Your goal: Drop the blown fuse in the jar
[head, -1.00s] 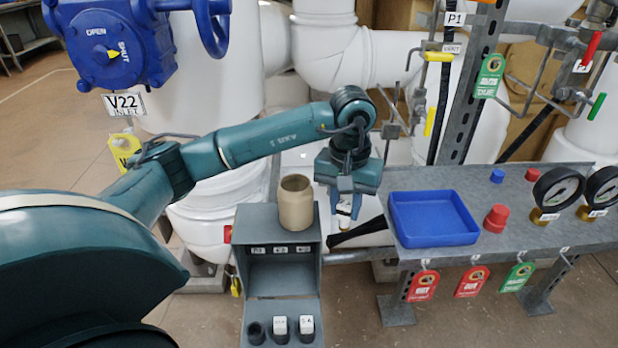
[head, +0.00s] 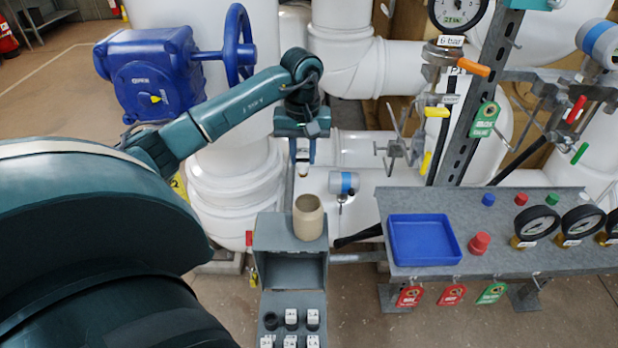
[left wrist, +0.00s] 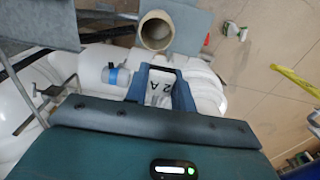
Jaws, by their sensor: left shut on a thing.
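The jar (head: 308,220) is beige and open-topped, standing upright on top of the grey fuse box (head: 290,270). It also shows at the top of the left wrist view (left wrist: 156,32). My left gripper (head: 303,165) is shut on a small white fuse (left wrist: 160,92) marked "2 A", held between its blue fingers. In the head view the gripper is above the jar's mouth in the picture, apart from it and seemingly behind it. The fingers partly hide the fuse. Whether it is blown cannot be told. My right gripper is not in view.
Several white fuses (head: 291,317) stand in the box's lower front, with one dark holder bare. A blue tray (head: 425,240) and a red cap (head: 480,243) are on the grey bench to the right.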

